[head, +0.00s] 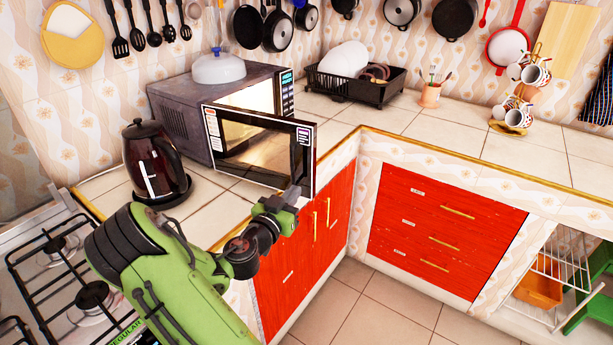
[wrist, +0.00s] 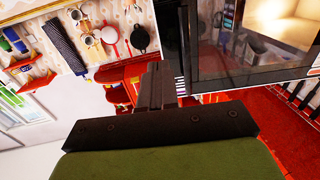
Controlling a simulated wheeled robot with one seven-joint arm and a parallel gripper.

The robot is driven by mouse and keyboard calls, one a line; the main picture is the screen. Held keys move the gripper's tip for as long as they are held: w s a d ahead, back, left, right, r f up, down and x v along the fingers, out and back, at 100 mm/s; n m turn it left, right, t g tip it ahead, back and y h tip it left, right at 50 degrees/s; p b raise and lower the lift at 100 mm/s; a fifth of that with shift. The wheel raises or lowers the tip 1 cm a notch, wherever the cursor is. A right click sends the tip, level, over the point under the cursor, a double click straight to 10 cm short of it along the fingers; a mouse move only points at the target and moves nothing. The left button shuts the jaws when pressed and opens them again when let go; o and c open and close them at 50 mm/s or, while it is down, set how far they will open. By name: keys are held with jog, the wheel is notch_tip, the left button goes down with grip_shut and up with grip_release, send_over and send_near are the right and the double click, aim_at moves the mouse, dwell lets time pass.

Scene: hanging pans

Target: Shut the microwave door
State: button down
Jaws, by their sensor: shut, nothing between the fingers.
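The microwave (head: 175,98) stands on the corner counter, a dark grey box with its control panel on the right. Its door (head: 258,150) is open, swung out toward the counter's front edge, with a light frame and a dark reflective window. The door also shows at the upper right of the wrist view (wrist: 250,75). My gripper (head: 296,191) is at the lower part of the door's free edge, in front of its outer face. In the wrist view its fingers (wrist: 158,85) are together and empty, just left of the door. I cannot tell whether they touch it.
A dark kettle (head: 153,165) stands left of the microwave, near the gas stove (head: 75,265). Red cabinets (head: 440,235) lie below; the floor there is clear.

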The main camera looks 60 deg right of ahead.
aim_at(312, 171)
jog(key=d+p, duration=0.1)
jog(key=d, duration=0.7)
jog(key=shift+p, duration=0.35)
jog(key=shift+d, duration=0.15)
